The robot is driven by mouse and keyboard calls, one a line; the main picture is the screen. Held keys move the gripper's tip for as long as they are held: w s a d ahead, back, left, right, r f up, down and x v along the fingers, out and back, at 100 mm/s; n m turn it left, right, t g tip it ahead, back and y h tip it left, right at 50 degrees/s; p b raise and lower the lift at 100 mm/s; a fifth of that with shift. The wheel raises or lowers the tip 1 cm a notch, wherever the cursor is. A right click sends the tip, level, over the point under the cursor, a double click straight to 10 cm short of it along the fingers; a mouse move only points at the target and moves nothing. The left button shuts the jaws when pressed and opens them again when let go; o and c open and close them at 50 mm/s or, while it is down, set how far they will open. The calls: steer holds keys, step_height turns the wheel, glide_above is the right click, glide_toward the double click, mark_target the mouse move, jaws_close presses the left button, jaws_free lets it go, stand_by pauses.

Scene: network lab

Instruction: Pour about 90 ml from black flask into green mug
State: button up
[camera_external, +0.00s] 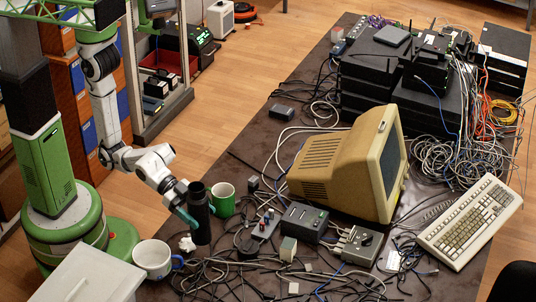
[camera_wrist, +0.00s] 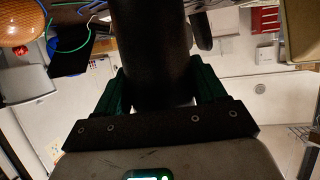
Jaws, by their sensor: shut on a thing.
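The black flask (camera_external: 200,228) stands upright at the near left of the dark table in the external view. My gripper (camera_external: 203,207) is shut on it at its side. In the wrist view the flask (camera_wrist: 153,50) fills the middle, between the two dark green fingers of my gripper (camera_wrist: 153,90). The green mug (camera_external: 223,199) stands upright just right of and behind the flask, its lower part close to the flask. I cannot tell whether the flask's base touches the table. The contents of the flask and mug are hidden.
A white mug with a blue handle (camera_external: 154,259) stands to the left, near a white box (camera_external: 88,277). Cables and small devices (camera_external: 304,221) crowd the right. A beige monitor (camera_external: 325,160) and keyboard (camera_external: 470,221) stand beyond. Bare table (camera_external: 235,150) lies behind the green mug.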

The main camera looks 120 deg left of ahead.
steer(key=shift+v, duration=0.9)
